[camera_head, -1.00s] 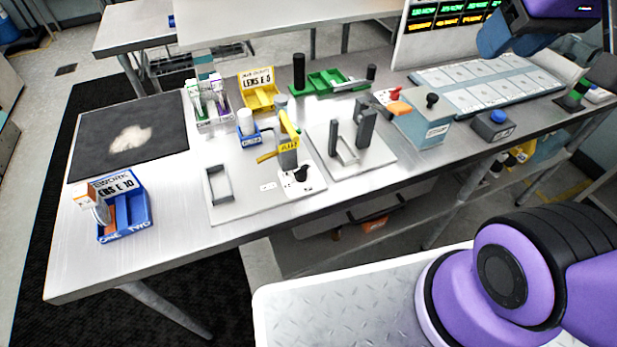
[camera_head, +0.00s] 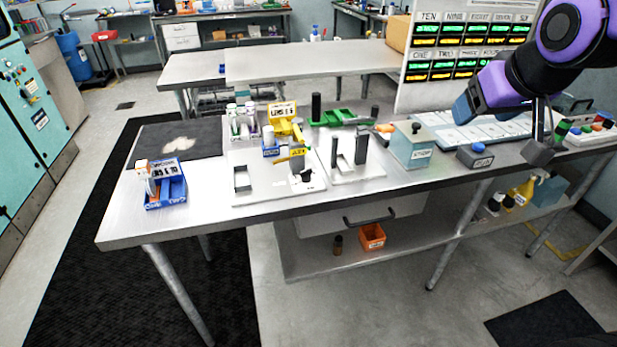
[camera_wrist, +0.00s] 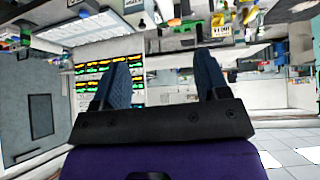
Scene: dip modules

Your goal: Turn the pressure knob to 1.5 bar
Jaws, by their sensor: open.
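The likely pressure knob (camera_head: 307,175) is a small black knob on a white dial plate at the front right of a light grey base plate (camera_head: 262,196). The dial's markings are too small to read in the head view. A post with a yellow label (camera_head: 297,153) stands just behind the knob. My gripper (camera_head: 546,138) is far to the right of the knob, above the right part of the bench. In the wrist view my gripper (camera_wrist: 163,62) has its two blue-grey fingers apart with nothing between them. I cannot make out the knob in the wrist view.
The bench (camera_head: 215,215) also holds a blue bin (camera_head: 166,190), a yellow bin (camera_head: 285,115), a second fixture with dark posts (camera_head: 361,150), a teal box (camera_head: 411,147) and a dark box with a blue button (camera_head: 481,151). A lit label board (camera_head: 465,50) stands behind.

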